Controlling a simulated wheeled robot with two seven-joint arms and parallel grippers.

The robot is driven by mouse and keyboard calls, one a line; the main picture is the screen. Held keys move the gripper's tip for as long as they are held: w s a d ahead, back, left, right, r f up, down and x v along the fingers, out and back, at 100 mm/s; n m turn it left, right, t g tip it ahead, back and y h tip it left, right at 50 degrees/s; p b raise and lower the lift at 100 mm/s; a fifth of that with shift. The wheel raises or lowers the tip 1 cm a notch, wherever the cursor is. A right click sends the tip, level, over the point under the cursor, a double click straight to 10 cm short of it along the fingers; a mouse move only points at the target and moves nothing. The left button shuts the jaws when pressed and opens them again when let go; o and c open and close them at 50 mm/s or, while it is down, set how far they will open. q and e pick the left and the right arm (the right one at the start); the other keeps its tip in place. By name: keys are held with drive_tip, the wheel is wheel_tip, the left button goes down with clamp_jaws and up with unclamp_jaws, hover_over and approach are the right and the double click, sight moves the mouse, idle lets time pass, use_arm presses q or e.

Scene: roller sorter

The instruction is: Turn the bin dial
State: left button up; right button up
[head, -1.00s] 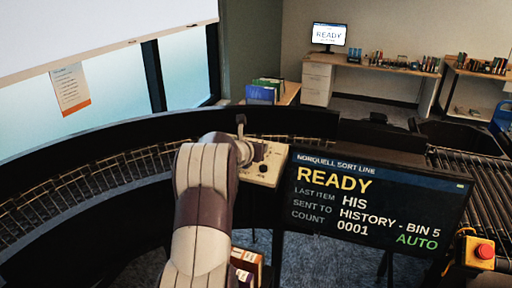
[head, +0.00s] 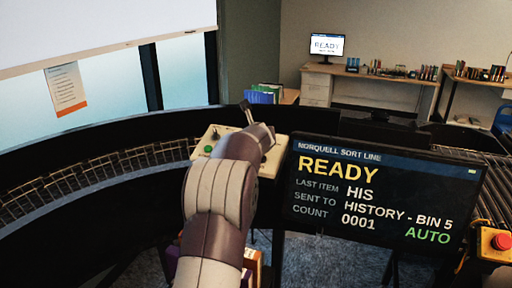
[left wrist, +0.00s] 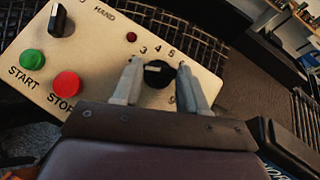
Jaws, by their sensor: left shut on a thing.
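The bin dial (left wrist: 158,73) is a round black knob with a white mark, on a cream control panel (left wrist: 105,52). The numbers 3, 4 and 5 are printed above it in the left wrist view. My left gripper (left wrist: 156,82) has one finger on each side of the dial and is shut on it. The white mark lies towards the left part of the knob. In the head view the panel (head: 208,137) shows beside my left arm, which hides the dial and the gripper's fingertips. My right gripper is in neither view.
The panel also carries a green START button (left wrist: 32,59), a red STOP button (left wrist: 67,84) and another black knob (left wrist: 57,20). A screen (head: 380,200) right of the panel reads READY, HISTORY - BIN 5, AUTO.

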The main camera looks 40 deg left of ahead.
use_arm(q)
drive_tip(key=shift+n+g+y+b, duration=0.3)
drive_tip(key=shift+n+g+b, duration=0.1)
drive_tip(key=shift+n, duration=0.2)
drive_tip(key=shift+w, duration=0.1)
drive_tip(key=o, duration=1.1)
drive_tip(key=shift+c, duration=0.2)
drive_tip(key=shift+d, duration=0.1)
drive_tip(key=b+v, duration=0.2)
drive_tip(key=v, duration=1)
drive_tip(key=shift+d, duration=0.2)
drive_tip(key=shift+r, duration=0.1)
